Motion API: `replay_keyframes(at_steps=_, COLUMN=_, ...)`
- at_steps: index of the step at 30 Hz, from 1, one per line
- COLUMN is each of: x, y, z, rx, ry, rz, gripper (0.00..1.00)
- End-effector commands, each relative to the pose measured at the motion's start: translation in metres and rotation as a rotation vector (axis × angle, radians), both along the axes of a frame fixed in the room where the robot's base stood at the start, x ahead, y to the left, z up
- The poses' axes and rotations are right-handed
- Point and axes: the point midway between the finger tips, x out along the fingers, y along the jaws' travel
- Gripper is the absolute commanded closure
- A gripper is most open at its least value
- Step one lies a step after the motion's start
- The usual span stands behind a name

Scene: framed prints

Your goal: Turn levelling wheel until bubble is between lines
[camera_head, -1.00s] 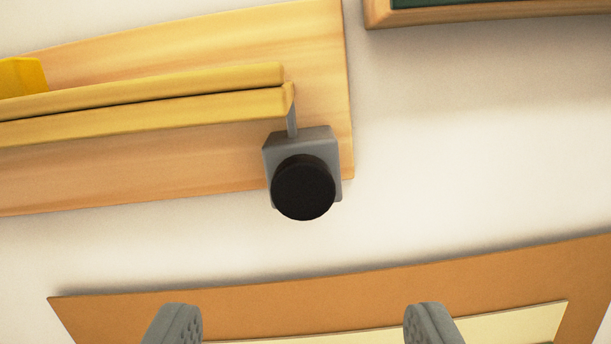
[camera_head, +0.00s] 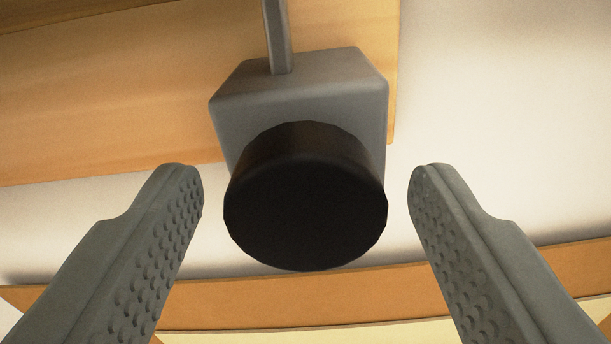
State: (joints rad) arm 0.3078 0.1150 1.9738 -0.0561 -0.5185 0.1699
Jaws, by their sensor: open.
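The levelling wheel (camera_head: 305,212) is a round black knob on the front of a grey block (camera_head: 300,88). A thin grey rod (camera_head: 278,35) runs up from the block. My gripper (camera_head: 307,178) is open, with one finger on each side of the wheel. A gap shows between each fingertip and the wheel, so the fingers do not appear to touch it. The bubble and its lines are out of view.
A wooden board (camera_head: 110,100) lies behind the block at the upper left. Pale wall (camera_head: 500,110) is bare on the right. An orange-brown frame (camera_head: 300,300) with a cream inner area crosses below the wheel.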

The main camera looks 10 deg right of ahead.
Motion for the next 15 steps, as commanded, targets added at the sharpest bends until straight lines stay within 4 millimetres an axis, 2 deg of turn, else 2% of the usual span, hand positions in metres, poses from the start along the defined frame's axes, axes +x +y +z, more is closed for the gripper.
replay_keyframes(at_steps=7, x=0.0006, y=-0.0002, z=0.0, rx=0.0, ry=0.0, rz=0.0, gripper=0.38)
replay_keyframes(at_steps=8, x=0.0005, y=-0.0001, z=0.0, rx=0.0, ry=0.0, rz=0.0, gripper=0.42)
replay_keyframes(at_steps=14, x=0.0004, y=-0.0001, z=0.0, rx=0.0, ry=0.0, rz=0.0, gripper=0.81)
replay_keyframes(at_steps=15, x=0.0004, y=-0.0001, z=0.0001, rx=0.0, ry=0.0, rz=0.0, gripper=0.82)
